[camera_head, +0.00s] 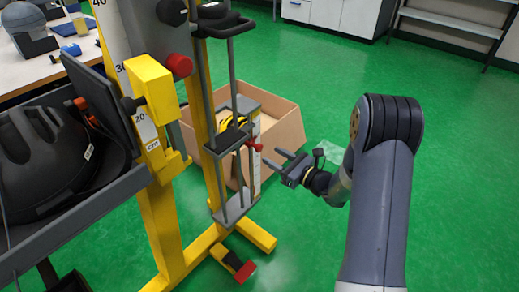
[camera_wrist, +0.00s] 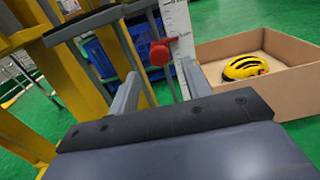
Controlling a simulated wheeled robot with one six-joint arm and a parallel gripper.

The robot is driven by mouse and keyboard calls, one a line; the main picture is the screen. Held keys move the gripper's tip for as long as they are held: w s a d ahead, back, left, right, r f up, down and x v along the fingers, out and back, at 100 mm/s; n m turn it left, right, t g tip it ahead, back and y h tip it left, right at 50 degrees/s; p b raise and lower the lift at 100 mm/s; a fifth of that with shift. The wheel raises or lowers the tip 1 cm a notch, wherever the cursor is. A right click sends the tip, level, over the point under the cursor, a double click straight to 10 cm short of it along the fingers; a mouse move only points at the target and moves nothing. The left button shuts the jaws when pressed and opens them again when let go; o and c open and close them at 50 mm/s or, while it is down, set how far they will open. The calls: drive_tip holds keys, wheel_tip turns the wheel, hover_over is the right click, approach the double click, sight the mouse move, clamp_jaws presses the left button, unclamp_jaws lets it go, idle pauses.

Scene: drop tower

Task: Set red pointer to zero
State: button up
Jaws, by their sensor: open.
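The red pointer (camera_head: 254,144) is a small red knob piece on the upright white scale (camera_head: 256,165) of the drop tower. It also shows in the wrist view (camera_wrist: 160,53), beside the white scale (camera_wrist: 181,35), ahead of my fingers and between them. My gripper (camera_head: 276,162) is open and empty, just right of the pointer and a little below it. The fingers also show in the wrist view (camera_wrist: 157,85), spread apart. I see no contact with the pointer. The scale marks near the pointer are too small to read.
The yellow tower frame (camera_head: 160,215) stands at left, with a grey guide carriage (camera_head: 235,212) beside the pointer. A cardboard box (camera_head: 290,135) behind it holds a yellow helmet (camera_wrist: 245,67). A red-tipped foot (camera_head: 245,271) lies below. Green floor to the right is clear.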

sight(261, 149)
drive_tip(key=b+x, duration=0.1)
drive_tip(key=x, duration=0.6)
drive_tip(key=shift+c, duration=0.6)
clamp_jaws()
